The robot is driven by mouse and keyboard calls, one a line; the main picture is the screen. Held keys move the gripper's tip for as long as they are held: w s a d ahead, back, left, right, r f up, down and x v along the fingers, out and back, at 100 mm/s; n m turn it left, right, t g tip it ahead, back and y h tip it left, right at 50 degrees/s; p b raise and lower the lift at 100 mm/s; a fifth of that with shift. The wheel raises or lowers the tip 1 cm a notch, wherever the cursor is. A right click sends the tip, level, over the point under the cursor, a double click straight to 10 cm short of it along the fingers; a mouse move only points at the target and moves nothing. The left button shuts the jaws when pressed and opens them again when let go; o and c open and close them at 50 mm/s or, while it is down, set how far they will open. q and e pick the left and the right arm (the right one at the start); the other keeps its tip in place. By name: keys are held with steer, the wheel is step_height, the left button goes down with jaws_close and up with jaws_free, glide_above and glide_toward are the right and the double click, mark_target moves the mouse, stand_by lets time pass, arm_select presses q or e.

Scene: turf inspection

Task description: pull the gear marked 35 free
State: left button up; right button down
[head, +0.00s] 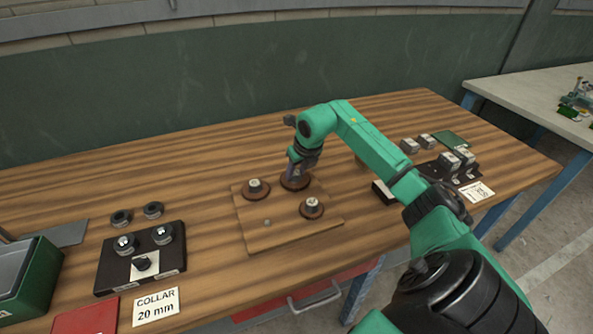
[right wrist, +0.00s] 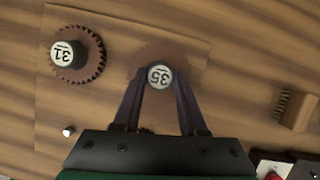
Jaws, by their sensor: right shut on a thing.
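The gear marked 35 (right wrist: 160,76) shows in the right wrist view as a pale numbered hub on a brown disc. My right gripper (right wrist: 160,84) is shut on this hub, one finger on each side. In the head view my right gripper (head: 296,168) reaches down onto the gear at the back of the wooden board (head: 262,240). I cannot tell whether the gear is seated or slightly raised. A gear marked 31 (right wrist: 78,54) lies apart from it in the right wrist view. My left gripper is not in view.
Two other gears, one left (head: 255,189) and one front right (head: 312,208), stand on the board, with a small bare peg (head: 267,222). A black collar holder (head: 140,258) stands at left. A small brush (right wrist: 296,108) lies right of the board in the wrist view.

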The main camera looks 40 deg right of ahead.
steer(key=shift+r+p, duration=0.85)
steer(key=shift+r, duration=0.35)
step_height(320, 180, up, 5)
steer(key=p, duration=0.4)
steer(key=shift+r, duration=0.1)
